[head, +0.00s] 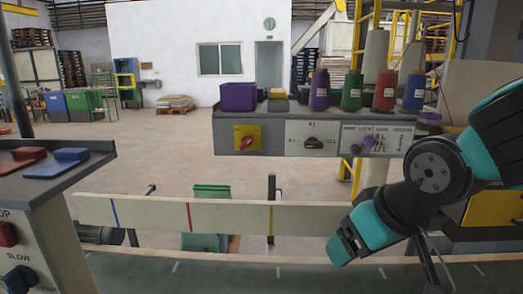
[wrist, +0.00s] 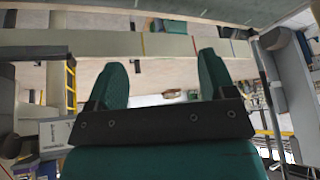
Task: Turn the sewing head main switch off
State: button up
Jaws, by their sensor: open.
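A red rotary knob (head: 247,143) sits on a yellow square plate (head: 241,130) at the left of the grey panel (head: 225,142) in the head view. It looks like the main switch; its handle seems tilted, and its markings are too small to read. A black selector (head: 313,143) on a white plate is to its right, and a dark round knob (head: 369,143) is farther right. My gripper (head: 340,247) is below and right of the red knob, well apart from it. In the wrist view my gripper (wrist: 161,76) has its fingers spread with nothing between them.
A purple bin (head: 238,97) and several thread cones (head: 384,90) stand on the panel's top shelf. A pale rail (head: 235,217) with coloured stripes crosses below the panel. A console with red and blue pieces (head: 58,163) is at the left. Open space lies between panel and rail.

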jog(key=w+a+f+t+h+b, duration=0.1)
jog(key=w+f+t+b, duration=0.15)
jog(key=w, duration=0.45)
jog(key=w+a+f+t+h+b, duration=0.1)
jog(key=w+a+f+t+b, duration=0.1)
jog(key=w+t, duration=0.3)
jog(key=n+t+y+b, duration=0.45)
jog(key=n+t, duration=0.25)
jog(key=t, duration=0.2)
send_near(245, 144)
jog(key=shift+g, duration=0.25)
jog(key=p+x, duration=0.2)
jog(key=x, duration=0.1)
jog(key=p+x, duration=0.3)
jog(key=x, duration=0.1)
jog(key=p+x, duration=0.2)
jog(key=x, duration=0.1)
jog(key=shift+w+r+p, duration=0.25)
jog(key=shift+r+p, duration=0.1)
jog(key=shift+p, duration=0.05)
jog(key=c, duration=0.9)
